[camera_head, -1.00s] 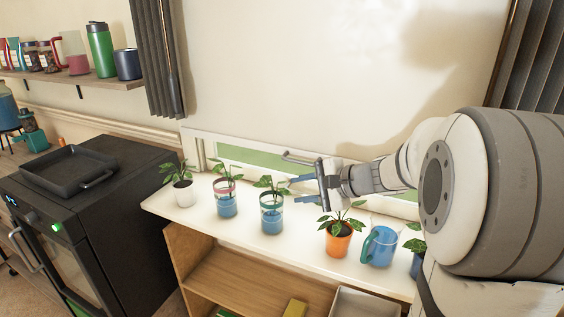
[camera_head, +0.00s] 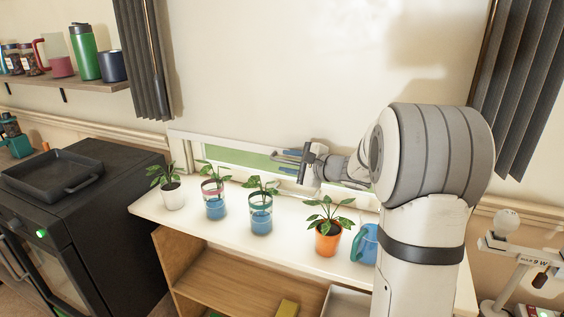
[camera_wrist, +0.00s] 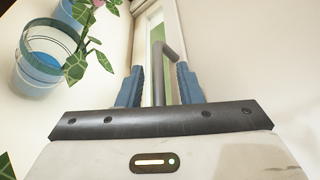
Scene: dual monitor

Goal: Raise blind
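The blind (camera_head: 290,70) is a large cream panel over the window in the head view, lowered almost to the sill. A green strip of window (camera_head: 235,157) shows below it. My gripper (camera_head: 282,156) is at the blind's lower edge, above the plant shelf. In the wrist view, a grey bar handle (camera_wrist: 158,78) lies between its two blue fingers, with a gap on each side. The fingers are open around the bar and do not appear to touch it. In the head view the handle is mostly hidden by my gripper.
Several plants stand on the white shelf top (camera_head: 190,222) below, including an orange pot (camera_head: 327,240) and a blue-banded glass (camera_head: 261,215). A blue jug (camera_head: 364,245) is partly hidden by my arm. Dark curtains (camera_head: 145,60) flank the window. A black oven (camera_head: 85,225) stands left.

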